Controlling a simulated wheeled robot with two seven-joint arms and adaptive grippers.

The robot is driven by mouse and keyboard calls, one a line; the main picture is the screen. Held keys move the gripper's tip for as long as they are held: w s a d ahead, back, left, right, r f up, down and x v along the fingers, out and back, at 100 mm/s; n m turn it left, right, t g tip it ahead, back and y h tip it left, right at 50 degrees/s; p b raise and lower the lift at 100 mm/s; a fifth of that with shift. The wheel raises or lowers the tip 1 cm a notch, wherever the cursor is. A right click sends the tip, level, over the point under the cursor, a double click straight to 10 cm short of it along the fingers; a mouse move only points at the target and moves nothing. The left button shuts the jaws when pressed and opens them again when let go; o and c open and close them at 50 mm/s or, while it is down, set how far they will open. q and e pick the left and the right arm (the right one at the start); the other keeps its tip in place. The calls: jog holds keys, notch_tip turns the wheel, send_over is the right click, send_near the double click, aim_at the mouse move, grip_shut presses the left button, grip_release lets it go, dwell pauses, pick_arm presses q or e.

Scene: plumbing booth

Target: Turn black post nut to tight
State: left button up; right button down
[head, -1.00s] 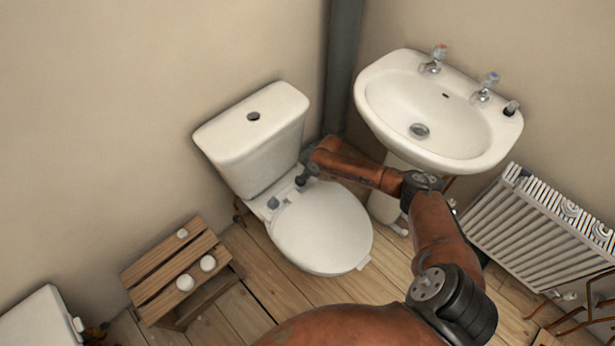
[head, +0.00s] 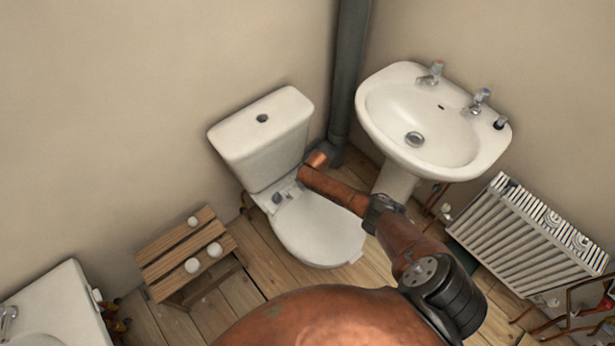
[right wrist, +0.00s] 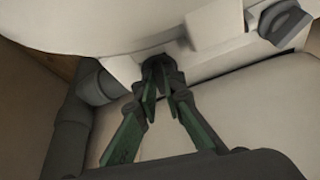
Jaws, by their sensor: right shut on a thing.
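One black post nut (head: 277,197) shows at the back of the white toilet seat in the head view. In the right wrist view this kind of nut (right wrist: 286,22) sits at the upper right, apart from my fingers. My right gripper (right wrist: 160,88) reaches the other hinge post at the back of the seat. Its green-lined fingers are shut on a dark black post nut (right wrist: 157,66), mostly covered by the fingertips. Whether that nut is tight cannot be seen. In the head view my arm hides the right fingertips. My left gripper is not in view.
The toilet cistern (head: 262,125) stands close behind the seat (head: 318,228). A grey pipe (head: 346,75) and the washbasin (head: 435,120) are to the right. A radiator (head: 525,235) is further right.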

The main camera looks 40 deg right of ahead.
jog(key=m, duration=0.1)
jog(key=m+h+p, duration=0.1)
jog(key=shift+s+a+f+m, duration=0.15)
jog(key=shift+a+m, duration=0.2)
jog(key=shift+m, duration=0.05)
jog(key=shift+f+m+g+h, duration=0.1)
jog(key=shift+m+g+h, duration=0.3)
jog(key=shift+m, duration=1.7)
jog(key=shift+g+h, duration=0.3)
jog(key=c, duration=2)
grip_release()
jog(key=shift+w, duration=0.2)
